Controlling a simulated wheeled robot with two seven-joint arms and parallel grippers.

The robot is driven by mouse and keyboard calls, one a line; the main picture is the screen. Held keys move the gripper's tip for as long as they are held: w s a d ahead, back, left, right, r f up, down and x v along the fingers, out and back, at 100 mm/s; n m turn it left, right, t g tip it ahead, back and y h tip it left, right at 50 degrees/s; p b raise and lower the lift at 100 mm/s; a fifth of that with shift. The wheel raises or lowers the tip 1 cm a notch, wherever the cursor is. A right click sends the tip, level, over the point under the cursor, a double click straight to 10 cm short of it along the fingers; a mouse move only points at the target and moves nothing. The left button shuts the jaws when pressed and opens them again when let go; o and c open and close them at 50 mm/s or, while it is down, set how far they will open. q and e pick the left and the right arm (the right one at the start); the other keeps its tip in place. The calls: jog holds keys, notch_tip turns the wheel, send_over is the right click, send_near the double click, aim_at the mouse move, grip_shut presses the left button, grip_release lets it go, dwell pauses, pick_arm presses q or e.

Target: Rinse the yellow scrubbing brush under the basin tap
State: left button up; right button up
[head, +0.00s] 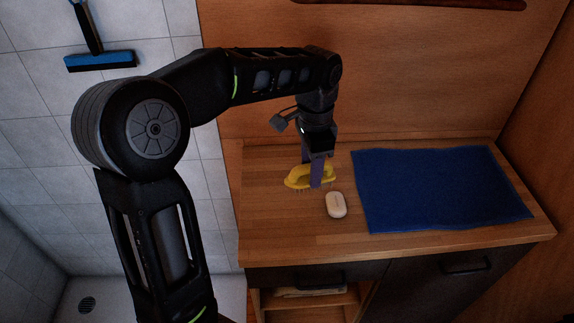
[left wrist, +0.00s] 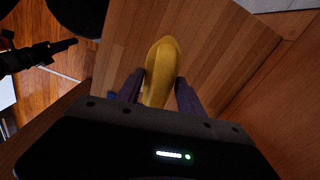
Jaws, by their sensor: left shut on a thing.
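The yellow scrubbing brush (head: 299,179) is on or just above the wooden counter, left of a white soap bar. My left gripper (head: 316,183) points down and is shut on the brush. In the left wrist view the brush (left wrist: 160,72) sits between the two purple-grey fingers (left wrist: 160,92). I cannot tell whether its bristles touch the counter. No basin or tap shows in either view.
The soap bar (head: 336,205) lies close to the brush on the counter (head: 290,240). A blue mat (head: 440,188) covers the counter's right part. A wooden wall rises behind. A blue squeegee (head: 100,60) hangs on the tiled wall at left.

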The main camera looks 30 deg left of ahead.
pick_arm(q)
jog(key=w+d+f+n, duration=0.1)
jog(key=d+n, duration=0.1)
jog(key=w+d+f+n, duration=0.1)
jog(key=w+d+n, duration=0.1)
jog(key=d+n, duration=0.1)
jog(key=w+d+f+n, duration=0.1)
jog(key=w+d+n, duration=0.1)
jog(key=n, duration=0.1)
jog(key=shift+w+d, duration=0.1)
jog(key=shift+d, duration=0.1)
